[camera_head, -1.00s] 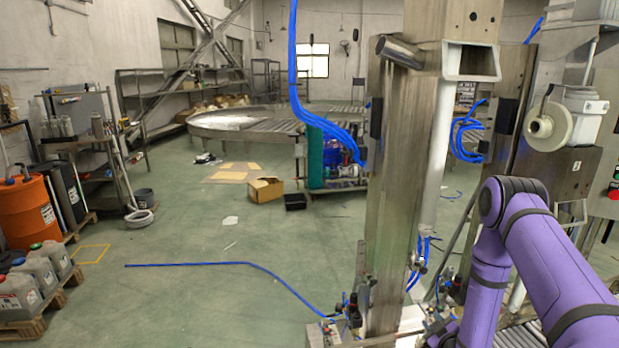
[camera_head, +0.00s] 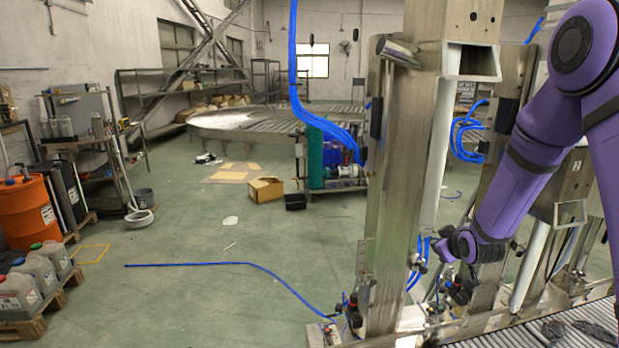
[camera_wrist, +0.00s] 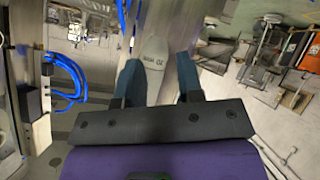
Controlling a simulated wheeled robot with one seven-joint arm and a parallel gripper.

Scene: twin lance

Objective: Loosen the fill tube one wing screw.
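In the wrist view my gripper (camera_wrist: 156,62) is open, its two dark fingers apart with a pale grey marked metal part (camera_wrist: 155,45) showing between and beyond them. I cannot tell whether the fingers touch it. In the head view my purple arm reaches down to the right of the steel column, and its dark end is beside the lower column; the fingers are not clear there. A pale upright tube (camera_head: 432,165) stands along the column, possibly a fill tube. I cannot pick out the wing screw in either view.
The steel column (camera_head: 395,210) stands close by my arm. Blue hoses (camera_head: 325,125) hang beside it, and more blue hoses (camera_wrist: 68,78) show at the wrist view's left. Small fittings (camera_head: 352,312) crowd the column's foot. A roller conveyor (camera_head: 560,322) lies lower right.

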